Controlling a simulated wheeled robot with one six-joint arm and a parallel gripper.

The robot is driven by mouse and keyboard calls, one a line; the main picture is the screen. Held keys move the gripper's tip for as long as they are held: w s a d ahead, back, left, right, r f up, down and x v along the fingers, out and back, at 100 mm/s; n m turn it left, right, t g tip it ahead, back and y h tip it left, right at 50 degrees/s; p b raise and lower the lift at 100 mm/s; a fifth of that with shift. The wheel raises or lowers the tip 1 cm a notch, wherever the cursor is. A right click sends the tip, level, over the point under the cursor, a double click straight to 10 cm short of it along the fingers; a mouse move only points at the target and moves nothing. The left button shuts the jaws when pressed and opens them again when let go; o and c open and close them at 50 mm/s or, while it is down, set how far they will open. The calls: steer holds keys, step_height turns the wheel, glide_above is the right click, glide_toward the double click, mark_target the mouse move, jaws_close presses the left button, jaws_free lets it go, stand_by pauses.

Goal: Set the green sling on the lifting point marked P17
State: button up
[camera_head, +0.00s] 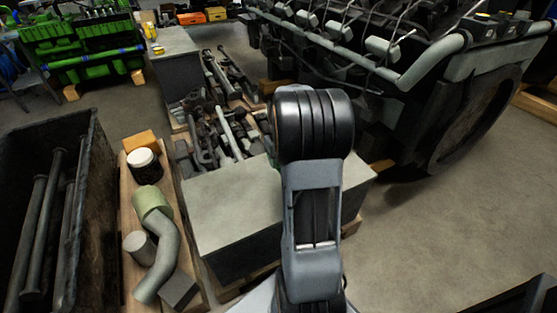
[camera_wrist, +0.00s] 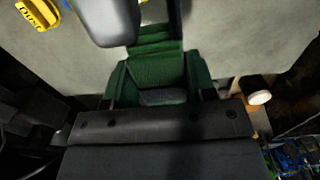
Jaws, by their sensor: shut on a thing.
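The green sling (camera_wrist: 157,68) shows as a folded dark green band in the middle of the wrist view. My gripper (camera_wrist: 155,98) is shut on it, and the sling sits directly in front of the dark gripper body. Part of the sling is hidden by dark parts at the top of the wrist view. No P17 mark is readable in either view, so I cannot tell which spot is that lifting point.
A large dark engine (camera_head: 400,75) fills the upper right of the head view. A grey-topped block (camera_head: 235,205) stands beside my arm. A parts bin (camera_head: 92,150) and a wooden pallet (camera_head: 128,215) are at left.

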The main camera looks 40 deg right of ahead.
steer(key=shift+r+p, duration=0.3)
steer(key=shift+r, duration=0.25)
step_height(320, 180, up, 3)
steer(key=p, duration=0.3)
